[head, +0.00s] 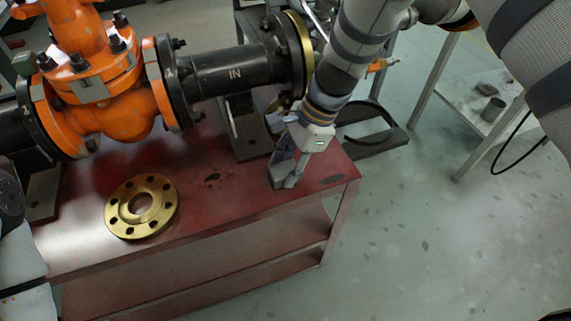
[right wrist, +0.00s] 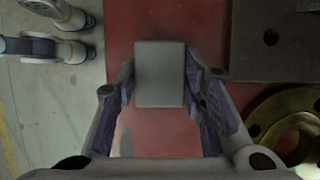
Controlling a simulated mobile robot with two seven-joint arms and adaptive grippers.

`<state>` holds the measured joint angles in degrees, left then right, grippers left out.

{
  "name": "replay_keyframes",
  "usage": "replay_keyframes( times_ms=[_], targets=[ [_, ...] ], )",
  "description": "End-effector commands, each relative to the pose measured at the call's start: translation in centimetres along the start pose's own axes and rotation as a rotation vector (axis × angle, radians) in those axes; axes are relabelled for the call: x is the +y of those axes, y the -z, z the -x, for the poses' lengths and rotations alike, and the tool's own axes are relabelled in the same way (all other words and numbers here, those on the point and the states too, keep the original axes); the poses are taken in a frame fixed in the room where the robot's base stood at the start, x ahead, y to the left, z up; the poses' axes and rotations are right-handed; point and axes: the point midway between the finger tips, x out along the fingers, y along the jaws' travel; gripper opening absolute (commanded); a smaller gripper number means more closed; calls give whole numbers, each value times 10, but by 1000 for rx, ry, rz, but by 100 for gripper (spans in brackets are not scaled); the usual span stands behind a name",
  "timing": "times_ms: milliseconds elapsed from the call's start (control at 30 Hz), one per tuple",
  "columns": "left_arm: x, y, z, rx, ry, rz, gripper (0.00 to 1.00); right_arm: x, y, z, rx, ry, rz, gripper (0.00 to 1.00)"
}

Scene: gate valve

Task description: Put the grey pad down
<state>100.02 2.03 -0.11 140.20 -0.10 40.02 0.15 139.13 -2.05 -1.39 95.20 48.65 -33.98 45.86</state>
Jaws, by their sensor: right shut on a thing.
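My right gripper (head: 287,178) is at the right end of the red bench top in the head view, pointing down. In the right wrist view its two fingers (right wrist: 160,90) are shut on the grey pad (right wrist: 160,72), a flat grey block, one finger on each side. Red bench surface shows behind and around the pad. I cannot tell whether the pad touches the bench or is just above it. In the head view the pad is largely hidden by the gripper. My left gripper is not in view.
The red bench (head: 225,200) carries an orange valve (head: 95,85) with a black pipe (head: 225,72). A brass flange (head: 160,210) lies at the front left. Bare bench top lies between flange and gripper. A grey side table (head: 470,97) stands at right.

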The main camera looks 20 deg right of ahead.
Motion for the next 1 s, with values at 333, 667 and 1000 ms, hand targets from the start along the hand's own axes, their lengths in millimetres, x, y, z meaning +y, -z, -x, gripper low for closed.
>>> replay_keyframes(
  times_ms=[333, 667, 1000],
  targets=[
    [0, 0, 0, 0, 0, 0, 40, -1, 0, -2, 0, 4, 1, 39],
    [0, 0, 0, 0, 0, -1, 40, -1, 0, -1, 0, 4, 2, 57],
    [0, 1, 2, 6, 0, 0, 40, -1, 30, 44, -3, 4, -6, 57]
  ],
)
